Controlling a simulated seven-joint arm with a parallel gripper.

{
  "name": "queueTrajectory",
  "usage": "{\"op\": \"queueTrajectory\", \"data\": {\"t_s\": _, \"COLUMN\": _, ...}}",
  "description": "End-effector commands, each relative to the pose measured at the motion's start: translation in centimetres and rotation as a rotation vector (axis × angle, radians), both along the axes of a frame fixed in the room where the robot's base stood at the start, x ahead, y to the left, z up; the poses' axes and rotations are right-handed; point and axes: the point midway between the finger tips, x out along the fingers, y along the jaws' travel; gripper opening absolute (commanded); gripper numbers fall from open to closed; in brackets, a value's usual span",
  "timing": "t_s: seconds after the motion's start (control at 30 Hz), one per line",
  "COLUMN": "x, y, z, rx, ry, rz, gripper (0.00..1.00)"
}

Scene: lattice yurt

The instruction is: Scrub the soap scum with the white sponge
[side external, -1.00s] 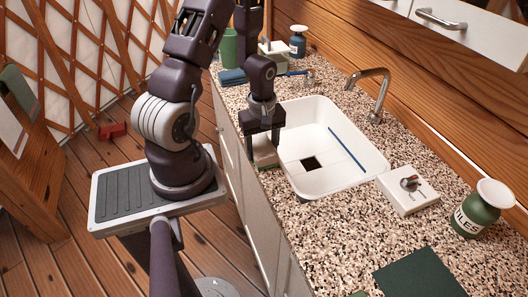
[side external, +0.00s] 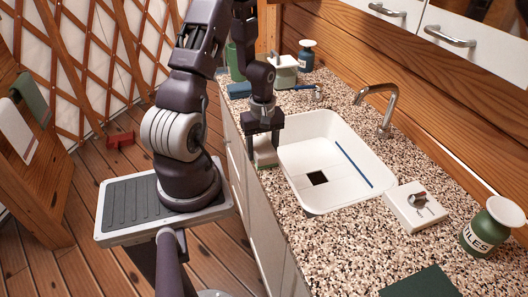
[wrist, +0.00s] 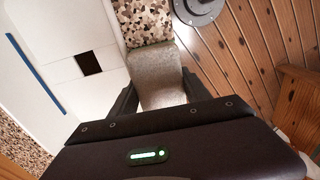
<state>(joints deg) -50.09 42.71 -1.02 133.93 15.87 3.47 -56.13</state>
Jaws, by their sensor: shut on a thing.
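My gripper (side external: 264,138) points down over the counter strip at the left edge of the white sink (side external: 330,196). It is shut on the white sponge (side external: 265,156), a pale block with a green underside. The sponge is low at the counter; I cannot tell whether it touches the surface. In the wrist view the sponge (wrist: 160,72) sits between the fingers, its far edge green, with speckled counter beyond it. The sink lies on the left there. I cannot make out any soap scum; the sponge and gripper hide the spot below.
A tap (side external: 384,105) rises behind the sink. A blue cloth (side external: 239,90) and a blue jar (side external: 306,56) are farther back. A dark green mat (side external: 420,284) lies in front.

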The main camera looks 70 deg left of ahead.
Motion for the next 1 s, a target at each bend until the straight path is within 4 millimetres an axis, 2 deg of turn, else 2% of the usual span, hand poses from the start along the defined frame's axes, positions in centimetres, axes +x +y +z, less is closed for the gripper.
{"op": "queueTrajectory", "data": {"t_s": 0.17, "x": 0.0, "y": 1.9, "z": 0.0, "rx": 0.008, "ry": -0.003, "rz": 0.01, "gripper": 0.0}}
{"op": "queueTrajectory", "data": {"t_s": 0.53, "x": 0.0, "y": 4.0, "z": 0.3, "rx": 0.006, "ry": -0.003, "rz": 0.007, "gripper": 0.0}}
{"op": "queueTrajectory", "data": {"t_s": 1.0, "x": 0.0, "y": 1.3, "z": 0.0, "rx": 0.002, "ry": 0.0, "rz": 0.003, "gripper": 0.0}}
